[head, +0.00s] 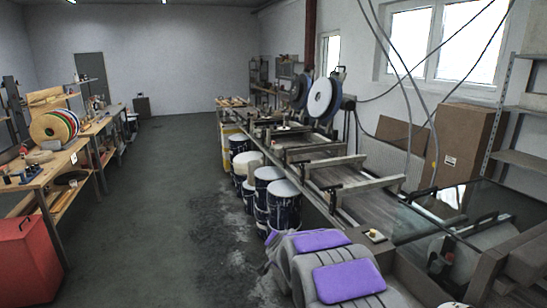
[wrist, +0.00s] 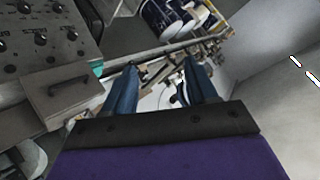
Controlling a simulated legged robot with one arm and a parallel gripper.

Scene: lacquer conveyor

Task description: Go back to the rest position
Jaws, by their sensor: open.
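My gripper (wrist: 160,68) shows in the wrist view as two blue fingers spread apart beyond a dark bar and a purple cover. It is open, and nothing is held between the fingers. Beyond the gap, machine parts and a pale surface appear at a tilt. In the head view, grey parts with purple pads at the bottom centre look like my folded arm; the fingers cannot be made out there.
The conveyor (head: 345,203) runs along the right, with several drums (head: 283,203) beside it. A workbench (head: 45,172) and a red cabinet (head: 27,262) stand left. The grey floor (head: 165,200) between is clear. A knobbed control panel (wrist: 50,38) is close in the wrist view.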

